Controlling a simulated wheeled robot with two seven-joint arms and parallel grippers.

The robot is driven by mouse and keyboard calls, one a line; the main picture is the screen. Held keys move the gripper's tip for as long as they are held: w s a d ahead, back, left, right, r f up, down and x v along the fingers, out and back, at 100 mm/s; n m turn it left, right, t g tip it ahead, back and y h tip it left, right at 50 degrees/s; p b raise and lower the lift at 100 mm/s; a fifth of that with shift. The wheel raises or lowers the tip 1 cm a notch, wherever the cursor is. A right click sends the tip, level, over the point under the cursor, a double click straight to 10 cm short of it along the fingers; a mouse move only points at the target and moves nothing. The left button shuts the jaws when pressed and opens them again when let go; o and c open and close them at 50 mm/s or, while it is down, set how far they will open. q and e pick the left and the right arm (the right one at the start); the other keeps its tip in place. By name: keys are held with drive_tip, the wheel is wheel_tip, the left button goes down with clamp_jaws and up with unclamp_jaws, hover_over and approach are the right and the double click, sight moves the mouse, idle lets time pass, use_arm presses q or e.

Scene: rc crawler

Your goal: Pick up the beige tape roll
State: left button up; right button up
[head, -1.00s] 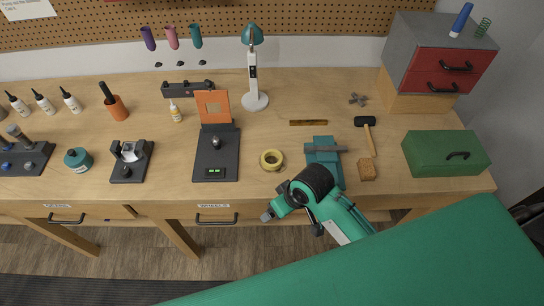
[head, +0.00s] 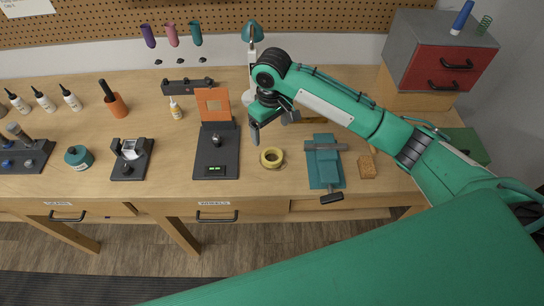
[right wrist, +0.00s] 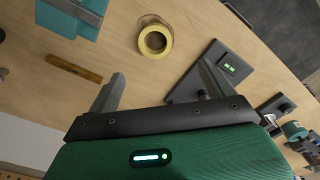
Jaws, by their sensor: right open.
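The tape roll (head: 271,158) is a pale yellow ring lying flat on the wooden workbench near its front edge. It also shows in the right wrist view (right wrist: 155,41), beyond the fingertips, with its centre hole visible. My right gripper (head: 272,124) is above the bench, behind the roll in the head view and apart from it. In the right wrist view its two fingers (right wrist: 160,76) are spread with nothing between them. My left gripper is not in view.
A dark scale-like stand with an orange panel (head: 216,150) is left of the roll. A teal vise (head: 324,165) is to its right, with a sponge-like block (head: 367,167) beyond. A lamp (head: 252,32) stands behind my right gripper. Bare bench surrounds the roll.

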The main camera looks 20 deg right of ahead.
drive_tip(key=p, duration=0.2)
hover_over(272, 159)
wheel_tip(272, 159, down, 8)
drive_tip(key=shift+s+r, duration=0.15)
drive_tip(key=shift+r, duration=0.1)
drive_tip(key=shift+f+p, duration=0.5)
wheel_tip(272, 159, down, 3)
drive_tip(key=shift+f+p, duration=0.2)
drive_tip(key=shift+p, duration=0.7)
drive_tip(key=shift+f, duration=0.55)
drive_tip(key=c, duration=1.1)
